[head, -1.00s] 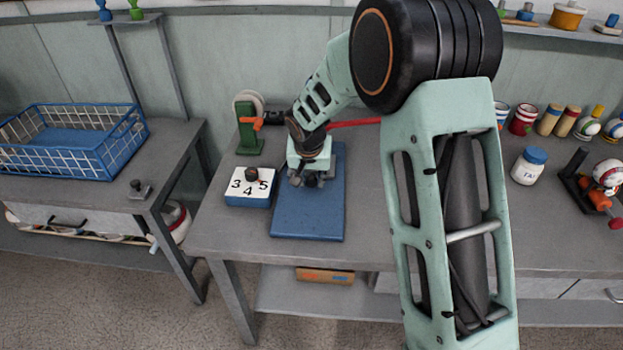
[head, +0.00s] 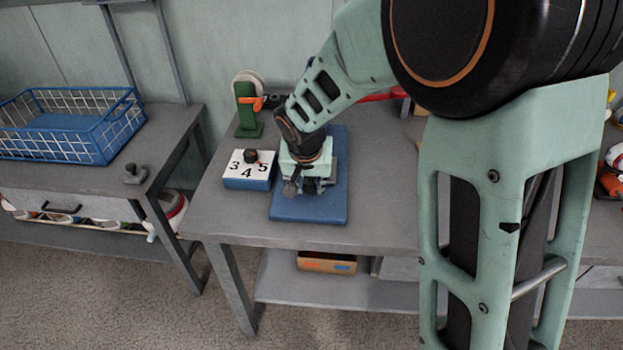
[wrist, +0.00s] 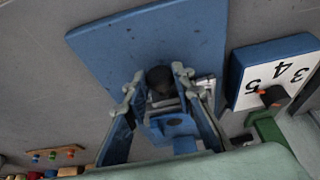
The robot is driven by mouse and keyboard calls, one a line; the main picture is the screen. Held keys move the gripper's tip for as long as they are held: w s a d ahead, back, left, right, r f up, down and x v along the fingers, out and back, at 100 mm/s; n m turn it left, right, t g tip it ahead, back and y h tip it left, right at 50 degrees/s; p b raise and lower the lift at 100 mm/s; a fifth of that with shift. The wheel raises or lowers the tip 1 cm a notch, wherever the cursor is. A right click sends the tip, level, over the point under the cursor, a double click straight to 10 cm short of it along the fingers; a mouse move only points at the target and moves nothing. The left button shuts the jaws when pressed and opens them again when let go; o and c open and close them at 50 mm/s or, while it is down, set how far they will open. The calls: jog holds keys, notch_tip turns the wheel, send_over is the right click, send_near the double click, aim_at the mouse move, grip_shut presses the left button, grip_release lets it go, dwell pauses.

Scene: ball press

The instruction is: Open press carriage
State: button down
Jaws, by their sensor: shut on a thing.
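The press shows as a flat blue base plate (head: 300,212) on the grey workbench, largely covered by my arm. My gripper (head: 308,190) is low over the front half of the plate. In the wrist view, the two fingers of my gripper (wrist: 157,88) are closed around a dark round knob (wrist: 160,80), which I take to be the carriage handle. Blue parts (wrist: 175,125) lie between the fingers, just behind the knob. The rest of the carriage and its rails are mostly hidden by my gripper.
A block with dial numbers 3, 4, 5 (head: 248,172) stands close left of the plate. A green stand with an orange clamp (head: 248,115) is behind it. A blue wire basket (head: 70,125) is on the left table. Bare bench lies right of the plate.

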jog(key=s+b, duration=0.2)
jog(key=s, duration=0.3)
jog(key=shift+s+a, duration=0.15)
jog(key=shift+s, duration=0.1)
jog(key=shift+r, duration=0.1)
jog(key=c, duration=1.6)
grip_release()
notch_tip(320, 180, up, 10)
